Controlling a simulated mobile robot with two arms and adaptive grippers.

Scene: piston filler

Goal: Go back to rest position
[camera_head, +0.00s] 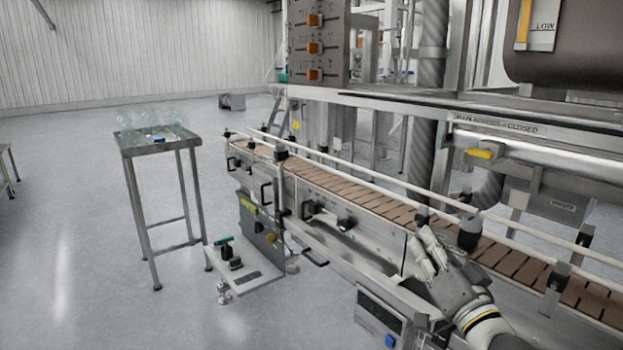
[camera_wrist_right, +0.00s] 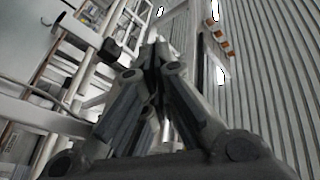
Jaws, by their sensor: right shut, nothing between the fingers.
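My right gripper (camera_head: 428,248) is in the lower right of the head view, in front of the near rail of the conveyor (camera_head: 390,195). Its fingers point up and away from me. In the right wrist view the fingers (camera_wrist_right: 157,55) meet at their tips, with nothing between them. I cannot tell from the head view whether the gripper touches the conveyor rail. My left gripper is in neither view.
A steel table (camera_head: 127,140) with clear items on it stands at the left. A control box (camera_head: 380,318) sits below the conveyor near my right gripper.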

